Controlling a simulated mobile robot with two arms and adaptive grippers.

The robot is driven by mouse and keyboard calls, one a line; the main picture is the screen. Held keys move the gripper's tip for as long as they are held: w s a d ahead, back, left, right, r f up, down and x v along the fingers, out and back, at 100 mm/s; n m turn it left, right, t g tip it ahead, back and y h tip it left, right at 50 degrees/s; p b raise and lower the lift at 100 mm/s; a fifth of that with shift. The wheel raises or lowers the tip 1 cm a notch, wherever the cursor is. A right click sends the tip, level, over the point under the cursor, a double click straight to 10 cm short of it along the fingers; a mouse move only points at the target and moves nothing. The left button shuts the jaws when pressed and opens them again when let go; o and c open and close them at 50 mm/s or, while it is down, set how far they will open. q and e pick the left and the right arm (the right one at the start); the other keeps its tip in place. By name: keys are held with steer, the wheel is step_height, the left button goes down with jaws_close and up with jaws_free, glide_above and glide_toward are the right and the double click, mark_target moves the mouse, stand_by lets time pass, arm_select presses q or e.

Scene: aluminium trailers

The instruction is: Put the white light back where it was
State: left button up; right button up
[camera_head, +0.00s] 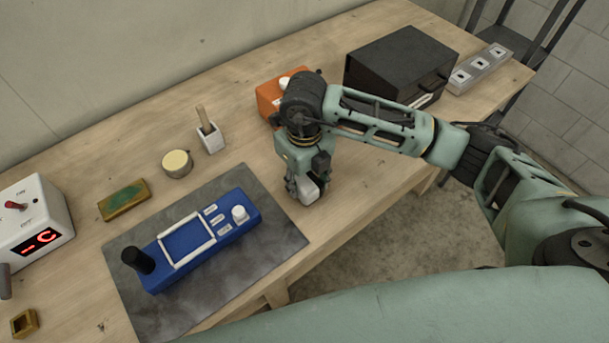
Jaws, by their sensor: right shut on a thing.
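My right gripper (304,192) points down just above or at the table, to the right of the dark mat. It is shut on a small whitish object (310,192), probably the white light, which its fingers partly hide. A blue device (188,244) lies on the mat, with a white frame, small pale pieces, a black knob (138,261) at its left end and a white round part (240,214) at its right end. The gripper is apart from the device. My left gripper is not in view.
An orange box (268,97) stands behind my right arm, partly hidden. A black box (400,62) and a grey socket strip (480,68) stand at the back right.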

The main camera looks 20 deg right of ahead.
mark_target(304, 178)
steer(key=shift+f, duration=0.2)
steer(key=o, duration=1.4)
steer(key=shift+c, duration=0.2)
steer(key=shift+r, duration=0.15)
steer(key=shift+r, duration=0.2)
step_height(304, 178, up, 12)
steer(key=b, duration=0.3)
